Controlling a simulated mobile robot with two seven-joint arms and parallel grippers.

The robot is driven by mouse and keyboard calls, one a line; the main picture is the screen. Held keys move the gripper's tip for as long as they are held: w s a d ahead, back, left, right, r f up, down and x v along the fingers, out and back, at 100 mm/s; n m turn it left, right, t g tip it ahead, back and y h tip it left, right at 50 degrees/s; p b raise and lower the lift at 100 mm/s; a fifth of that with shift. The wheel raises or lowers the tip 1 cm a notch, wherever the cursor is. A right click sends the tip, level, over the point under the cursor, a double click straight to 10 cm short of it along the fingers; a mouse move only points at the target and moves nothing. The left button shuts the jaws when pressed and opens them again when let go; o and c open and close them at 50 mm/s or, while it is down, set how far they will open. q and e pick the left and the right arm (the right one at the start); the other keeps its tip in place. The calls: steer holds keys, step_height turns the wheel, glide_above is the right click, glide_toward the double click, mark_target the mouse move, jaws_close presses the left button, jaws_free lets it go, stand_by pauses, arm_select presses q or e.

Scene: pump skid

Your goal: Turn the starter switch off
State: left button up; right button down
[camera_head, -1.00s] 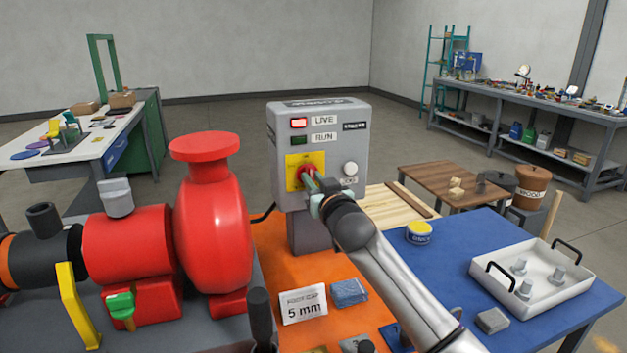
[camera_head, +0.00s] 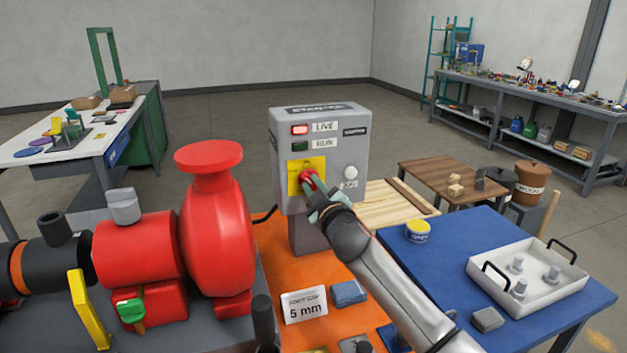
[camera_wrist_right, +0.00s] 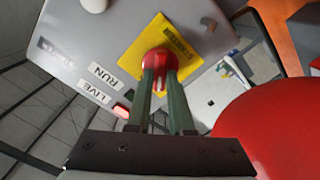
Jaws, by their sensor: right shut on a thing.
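The grey starter box (camera_head: 335,130) stands on a post behind the orange bench. It carries a red switch knob on a yellow plate (camera_head: 294,178), a lit red LIVE lamp (camera_head: 300,129) and a dark green RUN lamp (camera_head: 299,146). My right gripper (camera_head: 312,184) is at the front of the box, shut on the red switch knob (camera_head: 305,178). In the right wrist view the two green fingers (camera_wrist_right: 160,80) close on both sides of the red knob (camera_wrist_right: 158,60), over the yellow plate (camera_wrist_right: 178,42). The fingers hide part of the knob. My left gripper is out of view.
The red pump (camera_head: 217,235) stands close left of the box. A blue table (camera_head: 450,270) at right bears a white tray (camera_head: 530,295) and a yellow-lidded tin (camera_head: 418,231).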

steer(key=n+p, duration=0.1)
steer(key=n, duration=0.4)
steer(key=shift+n+p, duration=0.3)
steer(key=shift+p, duration=0.1)
steer(key=shift+a+f+n+p, duration=0.15)
steer(key=shift+n+p, duration=0.45)
steer(key=shift+n, duration=1.6)
steer(key=c, duration=0.8)
jaws_free()
steer(key=shift+s, duration=0.15)
steer(key=shift+s+d, duration=0.3)
steer(key=shift+s, duration=0.25)
steer(key=v, duration=1.1)
steer(key=shift+p, duration=0.45)
steer(key=shift+s+f, duration=0.1)
